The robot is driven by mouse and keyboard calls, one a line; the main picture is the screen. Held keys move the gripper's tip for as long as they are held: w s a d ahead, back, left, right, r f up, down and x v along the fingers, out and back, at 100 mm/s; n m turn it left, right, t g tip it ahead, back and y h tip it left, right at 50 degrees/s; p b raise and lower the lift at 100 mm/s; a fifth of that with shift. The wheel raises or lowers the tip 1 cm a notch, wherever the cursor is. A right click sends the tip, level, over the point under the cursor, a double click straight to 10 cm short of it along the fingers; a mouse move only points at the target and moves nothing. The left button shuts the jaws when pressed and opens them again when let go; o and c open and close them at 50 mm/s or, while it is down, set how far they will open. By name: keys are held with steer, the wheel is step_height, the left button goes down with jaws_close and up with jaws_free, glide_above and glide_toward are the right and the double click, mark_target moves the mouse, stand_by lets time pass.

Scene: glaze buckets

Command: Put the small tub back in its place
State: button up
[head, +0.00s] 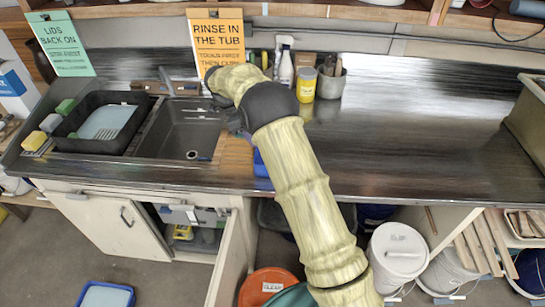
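Which thing is the small tub is not clear. A blue tub (106,295) with a pale inside or lid stands on the floor at the lower left, cut by the frame edge. A small blue thing (261,163) shows at the counter's front edge, mostly hidden behind my arm. My arm reaches up from the bottom over the counter, and its dark wrist end (233,117) is above the right side of the sink (192,128). My gripper's fingers cannot be made out, nor whether they hold anything.
A black basin (70,143) with a pale blue item stands left of the sink. Bottles and a yellow jar (306,86) stand at the back. The dark counter (420,125) is clear to the right. A cupboard door (228,262) stands open below; buckets (397,252) stand under the counter.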

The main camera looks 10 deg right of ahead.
steer(key=shift+d+f, duration=0.1)
steer(key=p, duration=0.5)
glide_above(260, 170)
steer(key=d, duration=0.3)
step_height(260, 170, down, 10)
steer(key=shift+a+f, duration=0.15)
steer(key=shift+f, duration=0.45)
steer(key=shift+s, duration=0.2)
steer(key=shift+d+f+p, duration=0.25)
steer(key=shift+f+p, duration=0.15)
steer(key=shift+p, duration=0.15)
steer(key=p+x, duration=0.2)
steer(key=x, duration=0.2)
steer(key=shift+a+f+p, duration=0.15)
steer(key=shift+a+p, duration=0.05)
steer(key=shift+p, duration=0.1)
